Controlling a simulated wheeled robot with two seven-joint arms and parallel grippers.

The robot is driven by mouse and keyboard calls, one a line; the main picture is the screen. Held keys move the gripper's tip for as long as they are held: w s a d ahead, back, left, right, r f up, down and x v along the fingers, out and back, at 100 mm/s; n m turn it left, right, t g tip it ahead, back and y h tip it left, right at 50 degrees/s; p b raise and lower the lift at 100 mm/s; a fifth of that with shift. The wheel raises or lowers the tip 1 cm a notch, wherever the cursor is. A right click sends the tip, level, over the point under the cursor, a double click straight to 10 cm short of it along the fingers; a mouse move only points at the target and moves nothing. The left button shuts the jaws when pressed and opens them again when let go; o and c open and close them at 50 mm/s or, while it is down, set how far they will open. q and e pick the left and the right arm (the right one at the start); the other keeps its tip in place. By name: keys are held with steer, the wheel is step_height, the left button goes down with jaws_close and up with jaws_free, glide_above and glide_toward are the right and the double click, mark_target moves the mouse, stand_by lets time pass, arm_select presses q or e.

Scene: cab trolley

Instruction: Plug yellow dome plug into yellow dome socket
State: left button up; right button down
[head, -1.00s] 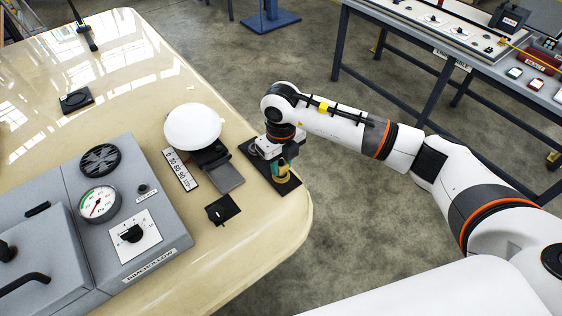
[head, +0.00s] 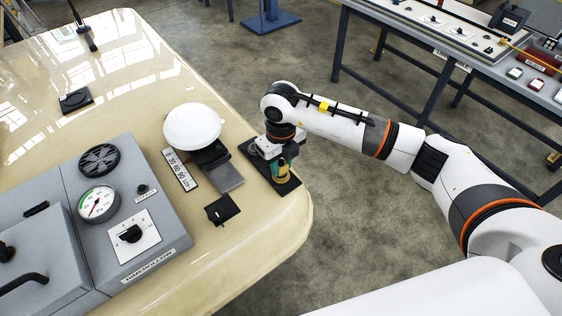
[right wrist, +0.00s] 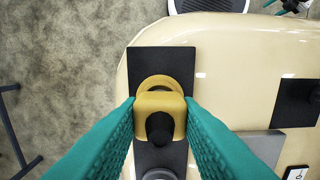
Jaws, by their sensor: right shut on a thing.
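The yellow dome plug (right wrist: 160,101) is a yellow block with a dark rounded part, held between the teal fingers of my right gripper (right wrist: 160,118). In the head view my right gripper (head: 277,164) points down over a black plate (head: 254,153) near the table's right edge, with yellow showing beside the fingers. In the right wrist view a yellow rounded rim (right wrist: 160,81) shows just beyond the plug, against the black plate (right wrist: 165,60). This may be the yellow dome socket; the plug hides most of it. I cannot tell how deep the plug sits. My left gripper is not in view.
A white dome lamp (head: 192,127) and a small black switch plate (head: 222,209) stand left of the gripper. A grey console (head: 133,205) with gauge and knob is further left. Another black plate (head: 75,101) lies at the far left. Free floor lies right of the table edge.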

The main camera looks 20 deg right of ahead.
steer(key=shift+f+b, duration=0.4)
steer(key=shift+f, duration=0.1)
steer(key=c, duration=1)
jaws_free()
steer(key=shift+o, duration=0.2)
step_height(320, 180, up, 12)
steer(key=b, duration=0.2)
steer(key=shift+b, duration=0.4)
steer(key=o, duration=1)
steer(key=shift+c, duration=0.2)
